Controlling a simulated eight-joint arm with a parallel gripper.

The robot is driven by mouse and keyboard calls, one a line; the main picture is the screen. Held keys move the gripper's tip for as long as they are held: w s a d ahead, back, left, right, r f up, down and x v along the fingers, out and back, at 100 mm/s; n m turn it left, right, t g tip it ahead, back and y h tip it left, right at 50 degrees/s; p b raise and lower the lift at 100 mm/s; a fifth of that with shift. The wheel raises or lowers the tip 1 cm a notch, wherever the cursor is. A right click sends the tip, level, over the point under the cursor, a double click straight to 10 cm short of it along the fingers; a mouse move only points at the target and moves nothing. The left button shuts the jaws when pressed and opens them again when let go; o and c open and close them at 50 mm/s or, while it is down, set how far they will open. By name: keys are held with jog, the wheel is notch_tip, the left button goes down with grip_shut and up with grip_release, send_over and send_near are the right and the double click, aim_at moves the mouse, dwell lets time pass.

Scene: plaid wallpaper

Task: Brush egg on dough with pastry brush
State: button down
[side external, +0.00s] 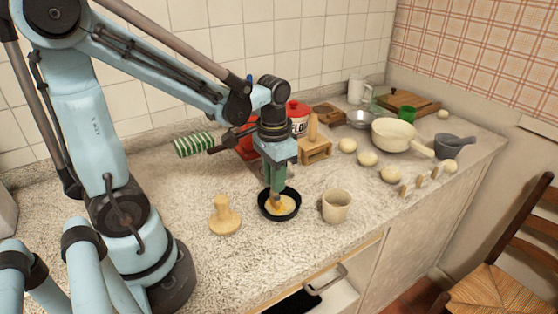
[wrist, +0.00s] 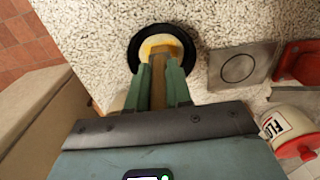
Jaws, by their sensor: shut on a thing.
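My gripper (side external: 276,187) points down over a small black dish (side external: 295,212) at the middle of the counter. Its green fingers also show in the wrist view (wrist: 162,84), shut on a narrow brown wooden piece, which looks like the pastry brush (wrist: 158,92). The brush's lower end reaches into the dish; its bristles cannot be made out clearly. Yellow egg-like content (side external: 285,207) fills the dish's middle, and it also shows in the wrist view (wrist: 160,44). Several pale round dough balls (side external: 367,158) lie on the counter to the right.
A beige cup (side external: 336,206) stands close right of the dish, and a tan knobbed object (side external: 224,216) stands left. Behind are a wooden block (side external: 315,152), a flour canister (side external: 299,120) and a cream pan (side external: 393,135). A grey mortar (side external: 453,147) stands far right.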

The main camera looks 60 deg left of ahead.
jog(key=shift+w, duration=1.3)
jog(key=shift+s, duration=0.15)
jog(key=shift+s, duration=1.2)
jog(key=shift+w, duration=1.4)
notch_tip(320, 180, up, 7)
